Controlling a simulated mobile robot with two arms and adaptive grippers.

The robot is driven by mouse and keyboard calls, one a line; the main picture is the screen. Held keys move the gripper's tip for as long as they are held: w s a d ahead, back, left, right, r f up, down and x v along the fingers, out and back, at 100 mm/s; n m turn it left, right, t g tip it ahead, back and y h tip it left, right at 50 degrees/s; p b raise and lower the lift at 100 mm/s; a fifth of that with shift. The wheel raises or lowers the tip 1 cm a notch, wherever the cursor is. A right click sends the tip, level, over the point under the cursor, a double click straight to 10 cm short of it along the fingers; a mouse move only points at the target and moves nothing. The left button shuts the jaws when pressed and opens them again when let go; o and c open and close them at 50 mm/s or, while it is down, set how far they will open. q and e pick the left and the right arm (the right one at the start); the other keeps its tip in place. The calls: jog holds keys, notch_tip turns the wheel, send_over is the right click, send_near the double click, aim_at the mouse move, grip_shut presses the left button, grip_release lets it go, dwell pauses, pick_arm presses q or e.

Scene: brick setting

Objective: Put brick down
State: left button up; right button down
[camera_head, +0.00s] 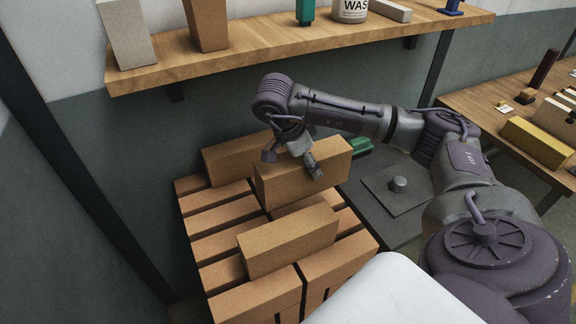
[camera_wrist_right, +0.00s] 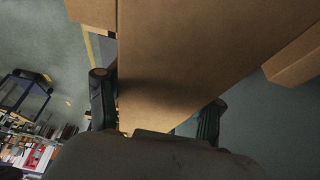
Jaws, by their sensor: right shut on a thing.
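My right gripper (camera_head: 292,157) is shut on a tan brick (camera_head: 308,176) near the back of the brick stack. In the head view this brick stands on its long edge; whether its underside touches the bricks below cannot be told. In the right wrist view the held brick (camera_wrist_right: 190,65) fills the middle, between the two dark fingers (camera_wrist_right: 155,112). Another brick (camera_head: 235,158) lies behind it at the left of the stack, and one brick (camera_head: 288,240) lies on top in front. My left gripper is not in view.
The stack's lower bricks (camera_head: 218,222) lie in rows with narrow gaps. A wooden shelf (camera_head: 300,52) with several items runs above my arm. A dark surface with a plate (camera_head: 396,186) is to the right, and a wooden table (camera_head: 500,92) with blocks stands beyond.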

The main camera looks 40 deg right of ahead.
jog(key=shift+w+a+f+p, duration=0.2)
jog(key=shift+w+a+f, duration=0.25)
jog(key=shift+w+a, duration=0.2)
jog(key=shift+w+a+f+p, duration=0.15)
jog(key=shift+w+a+f, duration=0.3)
jog(key=shift+w+a, duration=0.15)
jog(key=shift+w+a+f+p, duration=0.5)
jog(key=shift+w+a+f, duration=0.3)
jog(key=shift+f, duration=0.5)
jog(key=shift+w+a+f+p, duration=0.45)
jog(key=shift+w+a+f, duration=0.35)
jog(key=shift+f, duration=0.5)
jog(key=shift+w+a+f+p, duration=0.5)
jog(key=shift+w+a+f, duration=0.3)
jog(key=shift+f, duration=0.5)
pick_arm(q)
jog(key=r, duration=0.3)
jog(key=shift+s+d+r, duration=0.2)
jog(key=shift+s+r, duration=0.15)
pick_arm(e)
jog(key=shift+f, duration=0.15)
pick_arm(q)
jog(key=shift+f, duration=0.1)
pick_arm(e)
jog(key=shift+f, duration=0.1)
